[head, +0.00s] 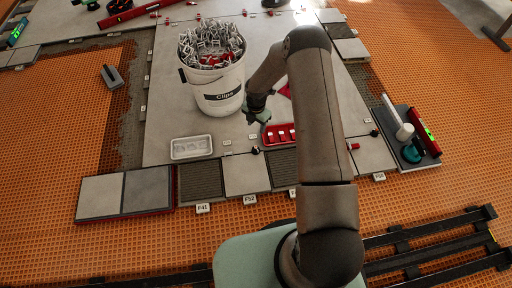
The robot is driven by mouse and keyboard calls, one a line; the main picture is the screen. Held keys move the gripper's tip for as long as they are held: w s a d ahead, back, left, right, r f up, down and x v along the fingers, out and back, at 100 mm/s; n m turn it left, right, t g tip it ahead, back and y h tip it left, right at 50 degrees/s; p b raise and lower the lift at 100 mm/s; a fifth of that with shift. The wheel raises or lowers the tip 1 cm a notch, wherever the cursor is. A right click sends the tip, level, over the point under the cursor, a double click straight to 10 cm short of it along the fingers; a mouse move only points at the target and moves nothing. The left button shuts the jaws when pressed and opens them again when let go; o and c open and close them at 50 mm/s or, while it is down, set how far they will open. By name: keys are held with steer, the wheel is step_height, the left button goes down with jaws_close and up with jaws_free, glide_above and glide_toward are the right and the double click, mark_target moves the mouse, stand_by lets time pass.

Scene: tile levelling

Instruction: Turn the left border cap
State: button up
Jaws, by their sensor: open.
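A small dark cap (255,150) stands at the tile border, left of the red tray; it looks like the left border cap. A similar dark cap (374,133) shows farther right, past my arm. My gripper (262,119) is above the tiles, between the bucket and the red tray, a little beyond the left cap and apart from it. It is open, with nothing seen in it; its fingers are small and partly dark here.
A white bucket of clips (219,88) stands left of my gripper. A red tray (281,134) with red pieces is close by on the right. A level and tools (411,147) lie at right.

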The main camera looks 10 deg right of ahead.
mark_target(256, 146)
step_height(256, 146, down, 18)
steer(key=b, duration=0.7)
steer(key=shift+a, duration=0.15)
steer(key=shift+r, duration=0.1)
steer(key=c, duration=1)
